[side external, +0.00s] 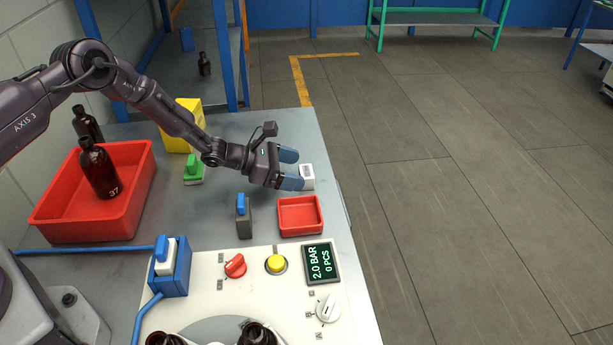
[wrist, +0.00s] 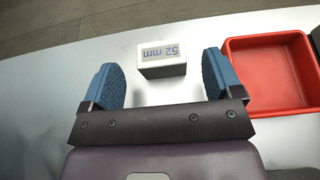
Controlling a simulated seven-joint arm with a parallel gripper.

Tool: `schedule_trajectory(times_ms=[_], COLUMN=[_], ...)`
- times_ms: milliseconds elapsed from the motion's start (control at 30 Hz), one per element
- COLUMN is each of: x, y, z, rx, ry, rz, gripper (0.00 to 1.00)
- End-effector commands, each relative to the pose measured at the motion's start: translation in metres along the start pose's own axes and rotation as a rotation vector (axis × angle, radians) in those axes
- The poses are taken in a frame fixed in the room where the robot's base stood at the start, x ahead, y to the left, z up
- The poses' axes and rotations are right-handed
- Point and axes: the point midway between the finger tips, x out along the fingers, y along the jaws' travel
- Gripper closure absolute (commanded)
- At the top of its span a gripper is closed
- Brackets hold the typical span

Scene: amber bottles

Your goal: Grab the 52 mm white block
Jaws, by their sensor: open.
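The white block (side external: 307,178) sits on the grey table near its right edge in the side view. In the wrist view the white block (wrist: 162,58) shows a grey label reading "52 mm", upside down. My gripper (side external: 291,169) is open, with blue fingers, and its tips are close to the block. In the wrist view my gripper (wrist: 161,72) has one finger to each side of the block's line, and the block lies at and just beyond the fingertips. No contact between fingers and block shows.
A small red tray (side external: 300,232) stands close to the gripper; it also shows in the wrist view (wrist: 226,47). A grey block with a blue top (side external: 243,222) stands left of it. The table edge is close beyond the block.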

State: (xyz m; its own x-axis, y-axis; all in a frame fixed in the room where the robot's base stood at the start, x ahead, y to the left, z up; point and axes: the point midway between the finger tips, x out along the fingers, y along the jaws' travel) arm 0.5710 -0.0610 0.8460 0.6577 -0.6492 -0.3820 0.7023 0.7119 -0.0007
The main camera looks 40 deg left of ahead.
Motion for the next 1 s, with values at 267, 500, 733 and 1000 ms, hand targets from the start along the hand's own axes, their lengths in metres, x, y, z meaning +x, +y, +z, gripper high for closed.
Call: schedule_trajectory(times_ms=[267,500,733,1000], x=[0.034,0.036,0.036,0.036], y=[-0.001,-0.001,-0.001,-0.001], z=[-0.001,0.000,0.000,0.000], rx=[0.002,0.001,0.001,0.001], ry=[0.001,0.001,0.001,0.000], rz=[-0.001,-0.001,-0.001,-0.001], gripper=[0.15,0.15,0.61,0.69])
